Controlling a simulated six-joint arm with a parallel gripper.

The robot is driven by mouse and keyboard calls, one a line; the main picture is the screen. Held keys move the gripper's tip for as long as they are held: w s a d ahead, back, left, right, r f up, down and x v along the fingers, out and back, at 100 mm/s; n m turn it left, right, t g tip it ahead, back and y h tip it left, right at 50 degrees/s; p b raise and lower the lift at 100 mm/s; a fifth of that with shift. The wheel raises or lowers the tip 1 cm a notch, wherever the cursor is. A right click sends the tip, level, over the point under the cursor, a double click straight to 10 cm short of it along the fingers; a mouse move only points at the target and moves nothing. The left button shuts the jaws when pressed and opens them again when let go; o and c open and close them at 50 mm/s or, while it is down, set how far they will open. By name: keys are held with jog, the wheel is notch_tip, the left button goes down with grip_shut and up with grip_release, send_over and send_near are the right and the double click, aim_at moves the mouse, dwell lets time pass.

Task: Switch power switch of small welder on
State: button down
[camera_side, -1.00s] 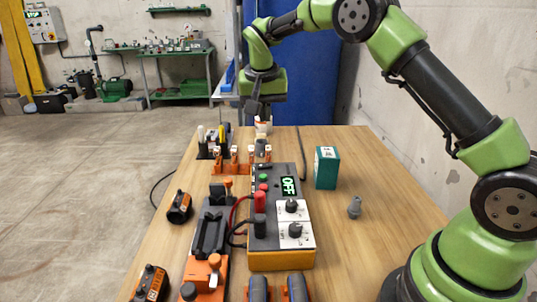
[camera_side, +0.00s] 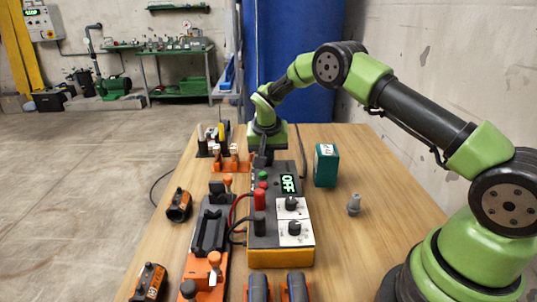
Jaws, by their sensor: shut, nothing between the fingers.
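The small welder (camera_side: 281,258) is a dark grey box with an orange base in the middle of the table. Its display (camera_side: 288,184) reads OFF in green. Beside the display are a green button (camera_side: 263,174) and other small controls. Two black knobs (camera_side: 293,216) sit on white plates, and red and black plugs (camera_side: 259,205) stand on the left. My gripper (camera_side: 262,158) points down at the far end of the welder, its fingers shut and empty. The arm hides part of the welder's far end, and I cannot tell whether the fingers touch it. The power switch is not clearly visible.
An orange-and-black clamp fixture (camera_side: 208,240) lies left of the welder. A teal box (camera_side: 326,166) and a grey fitting (camera_side: 354,204) stand to the right. An orange rack (camera_side: 231,164) is behind left. The right side of the table is mostly free.

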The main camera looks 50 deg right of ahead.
jog(key=shift+f, duration=0.1)
jog(key=shift+s+d+f, duration=0.1)
jog(key=shift+f, duration=0.15)
jog(key=shift+w+a+r, duration=0.2)
jog(key=shift+w+a, duration=0.4)
jog(key=shift+r, duration=0.1)
